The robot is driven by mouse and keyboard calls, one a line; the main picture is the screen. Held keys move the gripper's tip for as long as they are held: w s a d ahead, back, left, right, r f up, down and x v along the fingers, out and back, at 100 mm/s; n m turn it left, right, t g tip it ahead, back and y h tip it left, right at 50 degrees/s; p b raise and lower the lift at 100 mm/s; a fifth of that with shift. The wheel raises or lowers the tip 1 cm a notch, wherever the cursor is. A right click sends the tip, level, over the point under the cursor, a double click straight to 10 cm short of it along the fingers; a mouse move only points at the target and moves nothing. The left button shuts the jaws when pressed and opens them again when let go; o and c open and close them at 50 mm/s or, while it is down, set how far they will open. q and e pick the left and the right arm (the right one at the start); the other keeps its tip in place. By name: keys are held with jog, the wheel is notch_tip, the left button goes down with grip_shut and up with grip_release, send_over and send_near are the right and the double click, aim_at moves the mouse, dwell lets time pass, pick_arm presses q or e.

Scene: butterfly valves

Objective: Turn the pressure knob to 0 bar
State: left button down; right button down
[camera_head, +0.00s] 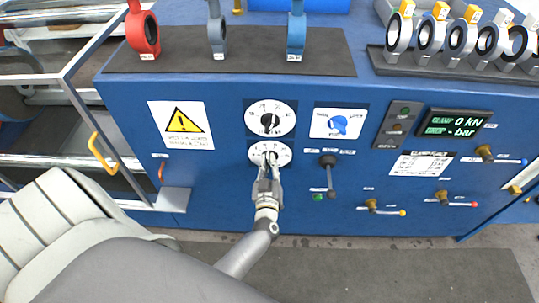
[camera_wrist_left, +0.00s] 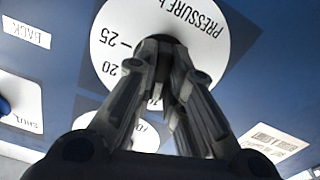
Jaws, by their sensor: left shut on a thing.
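The pressure dial (camera_head: 284,152) is the lower of two white round dials on the blue panel. In the left wrist view the dial (camera_wrist_left: 213,42) appears upside down, with "PRESSURE" and the numbers 20 and 25 readable. My left gripper (camera_head: 268,162) reaches up to the dial's middle and is shut on its dark knob. In the left wrist view the fingertips (camera_wrist_left: 163,50) close around the knob, which is almost wholly hidden, so its pointer cannot be read. The display (camera_head: 456,124) reads 0 kN on its upper line and a dash before bar below. My right gripper is not in view.
A second dial (camera_head: 257,108) with a black knob sits just above. A blue knob on a white plate (camera_head: 322,129) and a black lever (camera_head: 329,175) are close on the right. Several valves (camera_head: 457,38) stand on the bench top. A yellow handle (camera_head: 101,155) is at left.

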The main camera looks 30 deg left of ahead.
pick_arm(q)
jog(key=shift+f+n+b, duration=0.15)
jog(key=shift+n+b, duration=2.5)
jog(key=shift+n, duration=4.85)
jog(key=c, duration=1.5)
grip_release()
